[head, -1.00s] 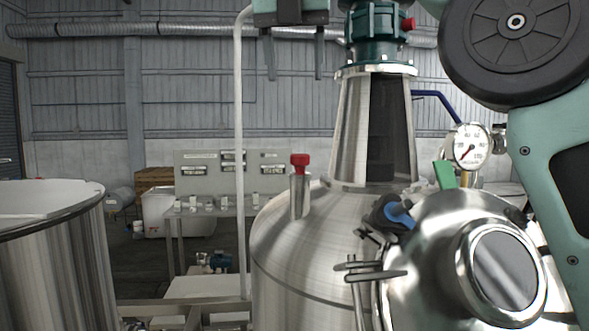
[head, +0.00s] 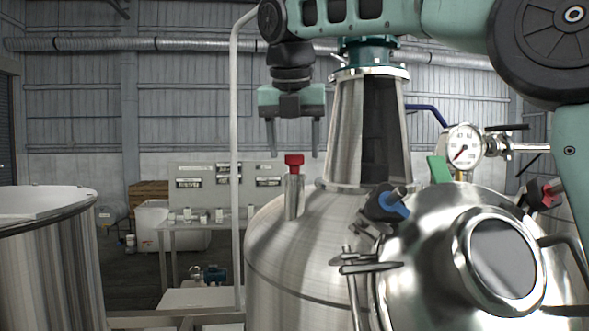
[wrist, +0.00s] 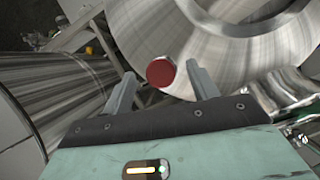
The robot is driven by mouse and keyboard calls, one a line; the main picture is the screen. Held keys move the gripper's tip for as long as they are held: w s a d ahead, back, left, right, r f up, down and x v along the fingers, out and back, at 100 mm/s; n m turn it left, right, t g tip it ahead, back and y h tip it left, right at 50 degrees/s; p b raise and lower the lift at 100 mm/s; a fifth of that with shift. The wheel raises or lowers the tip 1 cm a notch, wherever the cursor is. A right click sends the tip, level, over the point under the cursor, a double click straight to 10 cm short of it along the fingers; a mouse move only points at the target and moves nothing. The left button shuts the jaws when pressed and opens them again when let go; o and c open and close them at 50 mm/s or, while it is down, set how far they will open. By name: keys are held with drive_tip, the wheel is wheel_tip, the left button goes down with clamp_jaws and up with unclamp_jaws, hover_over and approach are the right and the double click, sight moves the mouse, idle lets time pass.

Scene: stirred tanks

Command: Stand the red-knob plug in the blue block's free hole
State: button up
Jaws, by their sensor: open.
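The red-knob plug (head: 294,161) shows its red knob on top of an upright steel tube on the shoulder of the tank. In the wrist view its round red knob (wrist: 160,72) lies ahead of the fingertips, roughly between their lines. My gripper (head: 293,150) points down above the plug, fingers spread, one to each side of the knob; it holds nothing. In the wrist view my gripper (wrist: 161,76) is also open and empty. I cannot make out the blue block in these views.
The tall steel cone (head: 345,130) rises close right of my gripper. A pale vertical pipe (head: 236,150) stands to the left. The domed vessel with a round window (head: 500,265), a pressure gauge (head: 464,147) and a blue-handled valve (head: 392,206) are at the right.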

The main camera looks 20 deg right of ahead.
sight(294, 172)
drive_tip(key=shift+x, duration=1.35)
drive_tip(key=shift+s, duration=0.15)
drive_tip(key=c, duration=1)
drive_tip(key=shift+c, duration=0.2)
drive_tip(key=shift+r, duration=0.1)
